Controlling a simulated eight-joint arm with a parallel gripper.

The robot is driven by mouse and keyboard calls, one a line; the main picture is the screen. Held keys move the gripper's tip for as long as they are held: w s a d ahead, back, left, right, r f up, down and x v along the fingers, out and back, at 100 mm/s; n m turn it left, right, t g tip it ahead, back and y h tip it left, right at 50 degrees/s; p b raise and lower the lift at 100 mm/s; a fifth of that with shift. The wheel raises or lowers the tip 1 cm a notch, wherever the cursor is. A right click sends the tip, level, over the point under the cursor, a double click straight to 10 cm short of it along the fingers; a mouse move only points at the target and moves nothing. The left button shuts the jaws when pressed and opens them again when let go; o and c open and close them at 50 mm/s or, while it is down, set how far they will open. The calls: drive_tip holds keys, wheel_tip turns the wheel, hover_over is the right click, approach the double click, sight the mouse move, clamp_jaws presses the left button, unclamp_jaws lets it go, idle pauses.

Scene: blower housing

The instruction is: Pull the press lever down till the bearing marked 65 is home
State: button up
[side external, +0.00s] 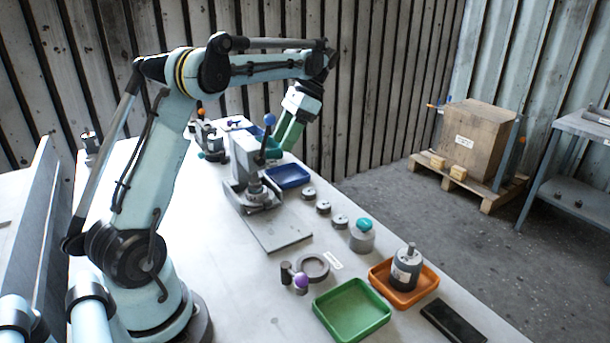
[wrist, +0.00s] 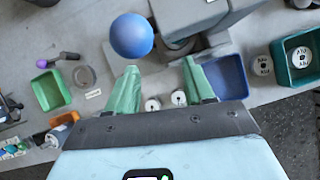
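The grey press (side external: 245,158) stands mid-bench, and its body also shows at the top of the wrist view (wrist: 205,22). Its lever rises to a blue ball knob (side external: 269,119). In the wrist view the blue knob (wrist: 132,36) is just beyond the left fingertip. My gripper (side external: 285,140) has green fingers and is beside the knob, above the blue tray. In the wrist view my gripper (wrist: 160,66) is open with nothing between the fingers. A round metal part (side external: 257,192) sits under the ram on the press base. No mark 65 is legible, and how deep the bearing sits cannot be told.
Several small metal cylinders, a green tray (side external: 352,311) and an orange tray (side external: 428,279) holding a motor-like part (side external: 405,268) line the bench's right side. A teal bin (wrist: 292,76) holds a labelled cylinder.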

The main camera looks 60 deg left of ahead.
drive_tip(key=shift+w+r, duration=0.1)
drive_tip(key=shift+r, duration=0.05)
drive_tip(key=v, duration=0.7)
idle(0.4)
drive_tip(key=shift+r, duration=0.15)
